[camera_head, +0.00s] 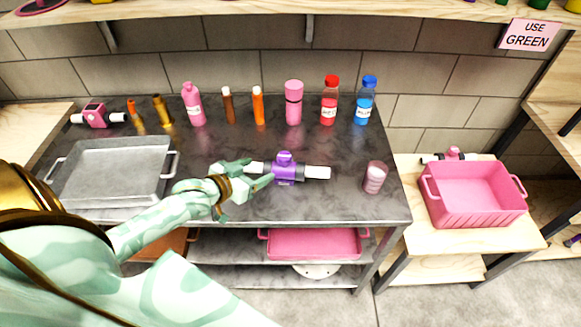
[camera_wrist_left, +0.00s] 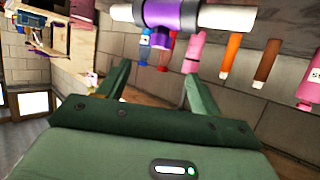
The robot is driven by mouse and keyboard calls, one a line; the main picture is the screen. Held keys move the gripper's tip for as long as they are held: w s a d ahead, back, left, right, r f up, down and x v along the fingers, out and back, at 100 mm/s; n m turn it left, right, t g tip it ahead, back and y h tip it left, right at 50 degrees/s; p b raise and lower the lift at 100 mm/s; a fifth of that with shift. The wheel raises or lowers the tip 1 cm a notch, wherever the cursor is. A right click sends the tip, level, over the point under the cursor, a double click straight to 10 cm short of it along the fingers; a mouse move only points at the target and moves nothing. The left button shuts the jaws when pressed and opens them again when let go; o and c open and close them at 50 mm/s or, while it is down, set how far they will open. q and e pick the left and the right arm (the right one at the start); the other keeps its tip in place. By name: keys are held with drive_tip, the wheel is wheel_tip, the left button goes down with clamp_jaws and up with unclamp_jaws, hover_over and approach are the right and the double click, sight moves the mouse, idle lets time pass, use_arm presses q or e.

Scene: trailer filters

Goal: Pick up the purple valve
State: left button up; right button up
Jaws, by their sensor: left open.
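The purple valve (camera_head: 285,170) has white pipe ends and lies on the dark metal table (camera_head: 240,205) near its front middle. My left gripper (camera_head: 254,173) is open and reaches in from the left, with its fingers at the valve's left side. In the left wrist view the purple valve (camera_wrist_left: 172,12) shows at the top edge, partly cut off, beyond the open fingers of my left gripper (camera_wrist_left: 155,90). Nothing is between the fingers in that view. My right gripper is not in view.
A grey tray (camera_head: 110,197) stands at the table's left. Several bottles and tubes, including a pink bottle (camera_head: 193,103), line the back. A pink striped cup (camera_head: 375,177) stands right of the valve. A pink crate (camera_head: 470,214) sits on a wooden side table at right.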

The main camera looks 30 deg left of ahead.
sight(279, 160)
use_arm(q)
drive_tip(key=b+x, duration=0.1)
drive_tip(key=x, duration=0.4)
drive_tip(key=shift+f, duration=0.2)
drive_tip(key=b+x, duration=0.1)
drive_tip(key=x, duration=0.1)
drive_tip(key=shift+w+f, duration=0.1)
drive_tip(key=shift+w, duration=0.4)
drive_tip(key=b+x, duration=0.1)
drive_tip(key=x, duration=0.1)
drive_tip(key=b+x, duration=0.1)
drive_tip(key=x, duration=0.2)
drive_tip(key=shift+f, duration=0.3)
drive_tip(key=shift+r, duration=0.1)
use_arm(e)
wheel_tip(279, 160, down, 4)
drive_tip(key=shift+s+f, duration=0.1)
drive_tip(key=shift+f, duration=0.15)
use_arm(q)
drive_tip(key=shift+c, duration=1)
clamp_jaws()
drive_tip(key=shift+r, duration=0.1)
